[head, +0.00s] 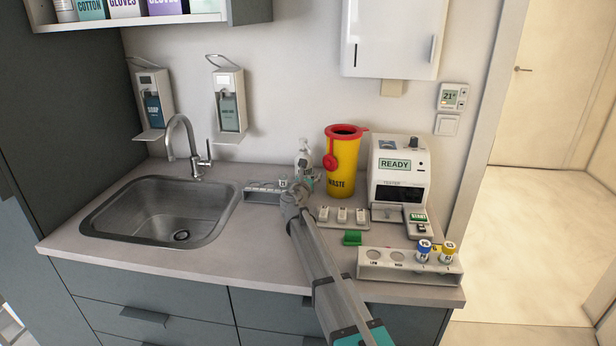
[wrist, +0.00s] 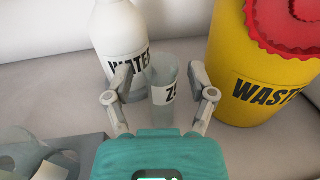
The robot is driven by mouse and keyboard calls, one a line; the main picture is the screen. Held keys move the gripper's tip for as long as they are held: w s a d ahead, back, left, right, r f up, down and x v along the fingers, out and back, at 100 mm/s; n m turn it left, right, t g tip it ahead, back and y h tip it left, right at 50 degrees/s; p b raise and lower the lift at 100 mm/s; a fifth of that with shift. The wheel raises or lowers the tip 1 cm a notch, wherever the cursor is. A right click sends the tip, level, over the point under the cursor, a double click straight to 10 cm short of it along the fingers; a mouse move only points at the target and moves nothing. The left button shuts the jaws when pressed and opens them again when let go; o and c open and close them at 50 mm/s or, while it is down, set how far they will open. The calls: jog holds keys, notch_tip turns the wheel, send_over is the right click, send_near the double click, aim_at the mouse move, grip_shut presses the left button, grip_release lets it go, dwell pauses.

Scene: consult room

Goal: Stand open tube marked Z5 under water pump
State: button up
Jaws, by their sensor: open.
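A clear open tube (wrist: 162,88) stands upright between the fingers of my gripper (wrist: 160,82) in the wrist view. Its label shows a Z; the rest of the mark is hard to read. My gripper is open, with a small gap on each side of the tube. The white water pump bottle (wrist: 118,38), marked WATER, stands right behind the tube; its top is cut off, so I cannot tell how the spout lines up. In the head view the bottle (head: 302,155) shows beyond my gripper (head: 297,185) on the counter.
A yellow waste bin (wrist: 238,60) with a red lid stands close on the right, also in the head view (head: 342,170). A grey rack (head: 262,192) is on the left beside the sink (head: 165,208). The tester (head: 398,165) and a white tube rack (head: 400,270) stand further right.

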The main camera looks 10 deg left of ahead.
jog(key=shift+r, duration=0.2)
jog(key=s, duration=0.4)
jog(key=s+a, duration=0.1)
jog(key=s, duration=0.3)
jog(key=s+a, duration=0.1)
jog(key=s, duration=0.2)
jog(key=shift+s+a, duration=0.1)
jog(key=shift+s, duration=0.3)
